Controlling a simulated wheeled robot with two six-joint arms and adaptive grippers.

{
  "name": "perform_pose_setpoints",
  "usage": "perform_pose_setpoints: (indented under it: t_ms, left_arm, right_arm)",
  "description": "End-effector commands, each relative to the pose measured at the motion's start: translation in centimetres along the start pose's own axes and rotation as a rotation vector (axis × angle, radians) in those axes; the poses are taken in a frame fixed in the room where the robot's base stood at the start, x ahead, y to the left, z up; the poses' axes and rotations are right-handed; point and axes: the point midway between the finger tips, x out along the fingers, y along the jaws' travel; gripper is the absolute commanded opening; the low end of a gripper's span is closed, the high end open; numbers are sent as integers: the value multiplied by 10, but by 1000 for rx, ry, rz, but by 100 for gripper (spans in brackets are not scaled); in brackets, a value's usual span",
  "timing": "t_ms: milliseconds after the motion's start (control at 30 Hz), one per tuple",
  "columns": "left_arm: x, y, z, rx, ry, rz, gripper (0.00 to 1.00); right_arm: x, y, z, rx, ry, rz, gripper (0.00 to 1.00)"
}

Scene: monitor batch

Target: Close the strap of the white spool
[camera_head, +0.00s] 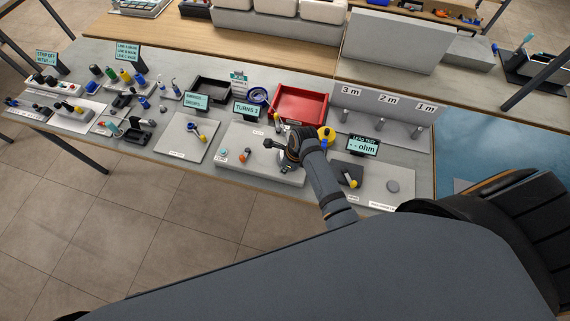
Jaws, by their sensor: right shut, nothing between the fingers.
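My right gripper (279,152) is shut and empty, low over the pale grey fixture plate (262,168) in the middle of the workbench. My right arm reaches it from the lower right. I cannot make out the white spool or its strap for certain; the gripper and wrist cover part of the plate, where it may be hidden. A small orange-topped part (245,153) stands on the plate left of the gripper. A yellow round part (326,134) shows just right of my wrist. My left gripper is not in view.
A red tray (297,104) lies behind the plate. A "TURNS 3" display (246,110) stands behind it to the left, and an "ohm" display (362,145) to the right. A grey rack marked 3 m, 2 m, 1 m (385,100) stands at the back right. Small tools crowd the left.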

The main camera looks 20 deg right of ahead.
Motion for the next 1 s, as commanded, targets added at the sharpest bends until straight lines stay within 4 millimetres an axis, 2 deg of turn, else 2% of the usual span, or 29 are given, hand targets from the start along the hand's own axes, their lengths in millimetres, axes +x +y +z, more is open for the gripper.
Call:
perform_pose_setpoints:
  t_ms: [1000]
  left_arm:
    - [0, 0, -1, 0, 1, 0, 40]
  right_arm:
    - [22, -1, -6, 0, 1, 1, 0]
